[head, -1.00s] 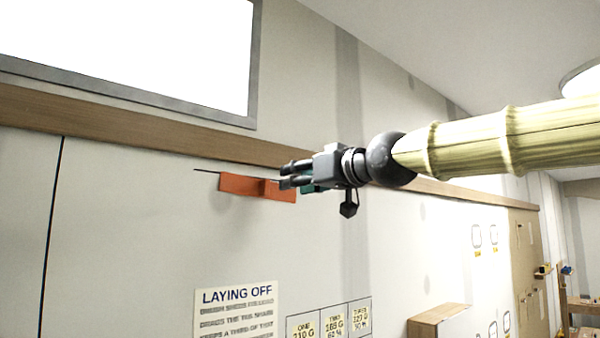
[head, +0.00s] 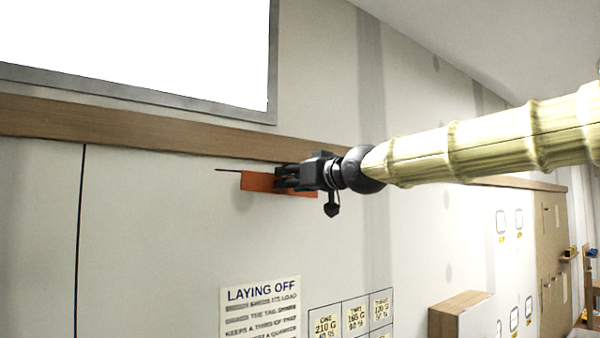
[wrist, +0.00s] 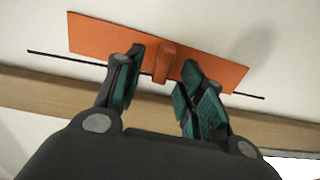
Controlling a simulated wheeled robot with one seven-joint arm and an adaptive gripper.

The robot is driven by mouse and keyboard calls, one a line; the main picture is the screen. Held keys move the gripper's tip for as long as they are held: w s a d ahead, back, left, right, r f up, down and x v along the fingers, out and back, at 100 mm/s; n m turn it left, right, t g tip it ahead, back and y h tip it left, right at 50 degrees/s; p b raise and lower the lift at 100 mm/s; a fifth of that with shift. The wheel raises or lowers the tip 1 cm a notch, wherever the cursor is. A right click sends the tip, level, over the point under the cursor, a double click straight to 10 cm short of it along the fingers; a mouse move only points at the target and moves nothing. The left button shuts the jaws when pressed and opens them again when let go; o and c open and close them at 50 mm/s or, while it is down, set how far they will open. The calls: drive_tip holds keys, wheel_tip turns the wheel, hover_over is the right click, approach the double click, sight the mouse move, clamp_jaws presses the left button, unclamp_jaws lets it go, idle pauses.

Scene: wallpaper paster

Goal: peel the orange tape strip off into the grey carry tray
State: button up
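The orange tape strip (head: 256,182) lies on the pale wall just below a wooden rail. In the wrist view the strip (wrist: 100,36) has a raised orange tab (wrist: 164,62) at its middle. My gripper (head: 280,178) reaches in from the right and covers part of the strip in the head view. In the wrist view my gripper (wrist: 162,78) is open, with one teal-padded finger on each side of the tab. Gaps show between the fingers and the tab. The grey carry tray is not in view.
The wooden rail (head: 120,133) runs along the wall above the strip, with a bright framed panel (head: 130,50) over it. A thin dark line (wrist: 60,56) runs along the strip. A "LAYING OFF" notice (head: 261,307) and a wooden box (head: 458,309) are below.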

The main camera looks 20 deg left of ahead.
drive_tip(key=shift+w+a, duration=0.1)
drive_tip(key=shift+a, duration=0.05)
clamp_jaws()
drive_tip(key=shift+d, duration=0.25)
idle(0.4)
drive_tip(key=shift+b+v, duration=0.35)
drive_tip(key=shift+v, duration=0.45)
drive_tip(key=shift+s+d, duration=0.1)
drive_tip(key=shift+s, duration=0.1)
drive_tip(key=shift+s+d, duration=0.2)
drive_tip(key=shift+d, duration=0.05)
drive_tip(key=shift+b+v, duration=0.5)
drive_tip(key=shift+v, duration=0.55)
